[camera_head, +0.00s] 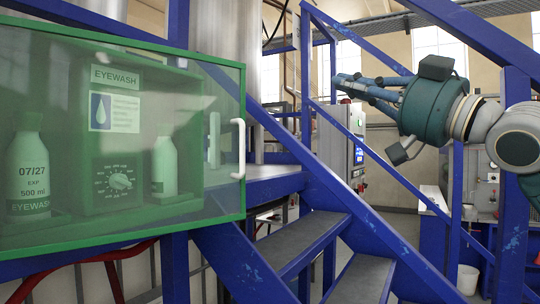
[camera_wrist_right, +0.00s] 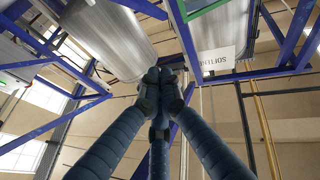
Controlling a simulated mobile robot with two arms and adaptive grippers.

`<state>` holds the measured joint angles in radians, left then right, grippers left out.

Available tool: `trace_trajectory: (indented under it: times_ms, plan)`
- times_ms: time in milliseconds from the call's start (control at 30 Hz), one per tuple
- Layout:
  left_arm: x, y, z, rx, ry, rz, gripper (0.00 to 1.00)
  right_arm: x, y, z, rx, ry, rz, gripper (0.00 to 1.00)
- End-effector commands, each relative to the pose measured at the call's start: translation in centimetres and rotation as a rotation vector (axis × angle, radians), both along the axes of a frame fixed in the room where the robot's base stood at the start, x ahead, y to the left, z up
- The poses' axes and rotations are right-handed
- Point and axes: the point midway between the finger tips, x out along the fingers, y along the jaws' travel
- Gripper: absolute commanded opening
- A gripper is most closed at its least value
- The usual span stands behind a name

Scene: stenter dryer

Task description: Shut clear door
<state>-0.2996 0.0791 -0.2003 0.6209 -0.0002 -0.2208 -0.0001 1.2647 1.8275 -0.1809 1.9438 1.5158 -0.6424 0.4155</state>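The clear door (camera_head: 225,80) is a see-through pane in a green frame on the eyewash cabinet (camera_head: 192,110) at the left of the head view. Its white handle (camera_head: 241,148) is at the right edge. The door's right edge stands out past the cabinet's right side, so it looks ajar; its hinge side is not clear. My right gripper (camera_head: 340,82) is to the right of the handle and higher in the picture, apart from the door, with its fingers pointing left. In the wrist view its fingertips (camera_wrist_right: 161,88) come together with nothing between them. My left gripper is not in view.
A blue stair rail (camera_head: 335,192) and dark steps (camera_head: 305,240) lie below and right of the door. A control panel (camera_head: 356,155) stands behind my right gripper. Eyewash bottles (camera_head: 29,165) stand inside the cabinet. Open air separates my right gripper from the handle in the picture.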

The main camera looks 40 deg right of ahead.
Motion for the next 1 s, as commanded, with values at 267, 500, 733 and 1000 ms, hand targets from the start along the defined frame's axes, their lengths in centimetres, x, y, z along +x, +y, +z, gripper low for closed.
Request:
trace_trajectory:
  times_ms: [267, 500, 733, 1000]
  plan:
    - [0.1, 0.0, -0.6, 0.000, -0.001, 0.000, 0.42, -0.3, 7.2, -10.5, -0.011, 0.377, 0.166, 0.00]
    - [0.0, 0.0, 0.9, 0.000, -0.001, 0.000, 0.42, 1.6, 8.3, -11.0, -0.013, 0.410, 0.181, 0.00]
    - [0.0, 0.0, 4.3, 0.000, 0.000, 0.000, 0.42, 6.3, 9.5, -10.7, -0.012, 0.411, 0.183, 0.00]
    - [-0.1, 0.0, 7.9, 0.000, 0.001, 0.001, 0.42, 11.0, 10.7, -10.9, -0.010, 0.406, 0.186, 0.00]
